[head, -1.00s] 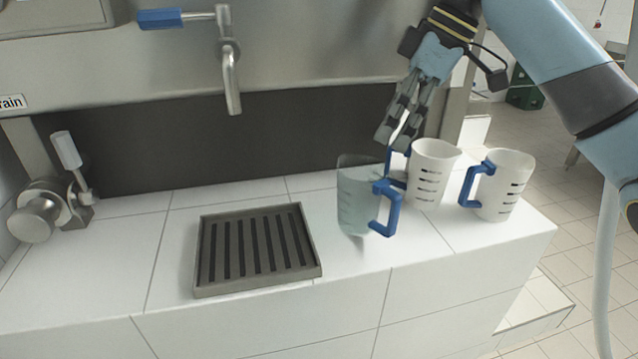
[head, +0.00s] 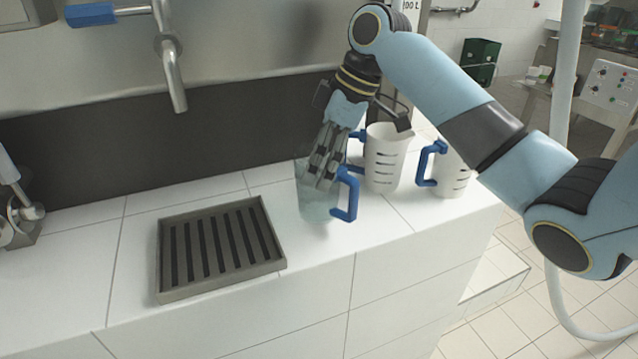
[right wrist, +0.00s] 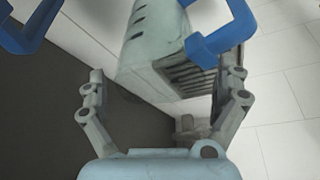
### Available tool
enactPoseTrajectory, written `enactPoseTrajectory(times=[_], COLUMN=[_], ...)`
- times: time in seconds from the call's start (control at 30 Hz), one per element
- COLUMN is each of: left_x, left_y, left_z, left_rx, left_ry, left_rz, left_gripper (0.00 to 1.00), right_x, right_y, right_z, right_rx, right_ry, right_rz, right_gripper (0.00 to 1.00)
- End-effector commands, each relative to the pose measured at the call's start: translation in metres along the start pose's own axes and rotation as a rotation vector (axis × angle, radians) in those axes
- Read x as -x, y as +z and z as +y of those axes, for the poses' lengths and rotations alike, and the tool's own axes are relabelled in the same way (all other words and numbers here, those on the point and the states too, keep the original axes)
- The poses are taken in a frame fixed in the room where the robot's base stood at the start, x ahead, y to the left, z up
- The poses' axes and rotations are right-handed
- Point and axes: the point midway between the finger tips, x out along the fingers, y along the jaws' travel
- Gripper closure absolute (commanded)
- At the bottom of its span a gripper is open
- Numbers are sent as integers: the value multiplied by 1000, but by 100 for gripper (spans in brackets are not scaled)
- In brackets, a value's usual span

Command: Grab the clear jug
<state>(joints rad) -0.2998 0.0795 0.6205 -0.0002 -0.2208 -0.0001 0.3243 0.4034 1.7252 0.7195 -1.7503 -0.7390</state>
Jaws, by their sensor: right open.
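The clear jug (head: 313,203) stands upright on the white tiled counter in the head view, with its blue handle (head: 347,195) to the right. My right gripper (head: 322,172) is open and points down at the jug; its fingers overlap the jug's upper part. I cannot tell whether they are behind the wall or inside. In the right wrist view the fingers of my gripper (right wrist: 165,98) are spread apart, with the jug (right wrist: 160,50) ahead between them and its blue handle (right wrist: 225,35) by the right finger. My left gripper is not in view.
Two white jugs with blue handles, a nearer one (head: 383,165) and a farther one (head: 453,176), stand right of the clear jug. A slotted drain tray (head: 170,292) lies left of it, below a tap (head: 173,78). The counter's front edge is close.

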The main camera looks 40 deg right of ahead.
Motion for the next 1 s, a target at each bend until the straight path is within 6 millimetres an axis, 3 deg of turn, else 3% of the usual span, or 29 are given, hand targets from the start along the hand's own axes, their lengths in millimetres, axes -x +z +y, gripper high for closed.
enactPoseTrajectory(times=[0.13, 0.6, 1.0], left_x=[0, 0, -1], left_y=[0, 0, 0], left_z=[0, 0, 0], left_rx=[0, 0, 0], left_ry=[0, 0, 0], left_rz=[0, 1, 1], left_gripper=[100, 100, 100], right_x=[0, 0, 8], right_y=[0, 0, -3], right_z=[0, 0, 0], right_rx=[0, 0, 0], right_ry=[0, -1, 0], right_rz=[0, 0, 1], right_gripper=[1, 62, 62])
